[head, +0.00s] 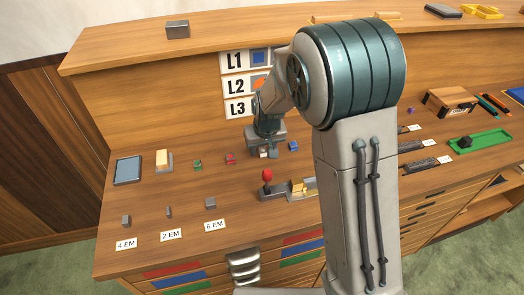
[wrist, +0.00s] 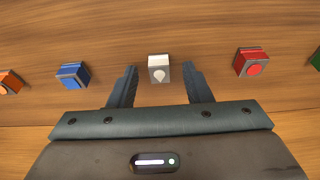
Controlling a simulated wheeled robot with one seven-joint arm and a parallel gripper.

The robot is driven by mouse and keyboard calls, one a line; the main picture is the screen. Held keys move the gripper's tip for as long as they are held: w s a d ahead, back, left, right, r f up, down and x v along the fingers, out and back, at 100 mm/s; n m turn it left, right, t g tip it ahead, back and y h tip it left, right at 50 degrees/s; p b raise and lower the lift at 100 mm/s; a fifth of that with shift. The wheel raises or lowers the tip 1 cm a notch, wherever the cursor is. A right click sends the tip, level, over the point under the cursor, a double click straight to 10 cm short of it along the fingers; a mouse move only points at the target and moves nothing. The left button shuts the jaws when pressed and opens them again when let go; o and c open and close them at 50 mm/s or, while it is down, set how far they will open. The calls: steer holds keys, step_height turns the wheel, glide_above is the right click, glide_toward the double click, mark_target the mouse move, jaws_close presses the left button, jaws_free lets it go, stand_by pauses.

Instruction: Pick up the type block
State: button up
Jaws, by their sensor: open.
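A small grey-white block (wrist: 159,61) with a pale drop-shaped mark lies on the wooden desk at the upper middle of the wrist view. My gripper (wrist: 160,72) is open, with one finger to each side of this block and a gap on both sides. In the head view my gripper (head: 268,147) points down over the row of blocks, and the white block (head: 263,154) shows just under it, partly covered. A blue block (wrist: 72,76) and an orange block (wrist: 9,82) lie to its left in the wrist view. A red block (wrist: 251,62) lies to its right.
A green block (head: 197,164) stands left in the row. A lever with a red knob (head: 267,176) stands in front of my gripper. Small grey blocks sit behind the EM labels (head: 170,235). A sign board (head: 235,85) stands behind. My arm hides part of the desk.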

mark_target(263, 150)
jaws_close()
stand_by(0.3)
steer(key=shift+r, duration=0.6)
step_height(263, 150, up, 3)
steer(key=shift+b, duration=0.45)
steer(key=w+d+r+b, duration=0.1)
steer(key=d+r, duration=0.2)
steer(key=d, duration=0.2)
steer(key=w+d+r, duration=0.2)
steer(key=d+r, duration=0.1)
steer(key=d, duration=0.3)
steer(key=shift+w+r+b, duration=0.25)
steer(key=shift+r+b, duration=0.1)
